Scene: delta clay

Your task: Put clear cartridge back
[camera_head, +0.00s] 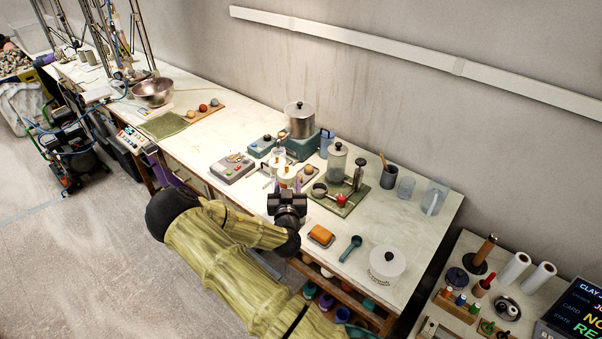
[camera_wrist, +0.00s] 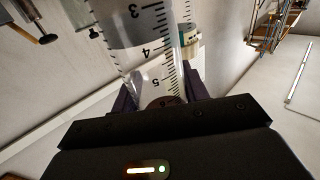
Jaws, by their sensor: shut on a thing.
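The clear cartridge (camera_wrist: 147,50) is a transparent tube with black graduation marks and the numbers 3, 4 and 5. It fills the space between my gripper's (camera_wrist: 158,98) purple fingers in the wrist view, and they are shut on it. In the head view my gripper (camera_head: 286,187) is over the front edge of the workbench, beside a small cream-topped cylinder (camera_head: 287,175). A similar cylinder (camera_head: 278,157) stands just behind. I cannot clearly make out the held cartridge in the head view. Its lower end is hidden by my gripper in the wrist view.
A grey button box (camera_head: 232,167) is left of my gripper. A green tray (camera_head: 340,200) with a lidded clear jar (camera_head: 337,160) and a red knob is to the right. An orange block (camera_head: 321,235), teal scoop (camera_head: 350,248) and white tub (camera_head: 386,264) lie farther right. Bare bench (camera_head: 425,238) shows beyond.

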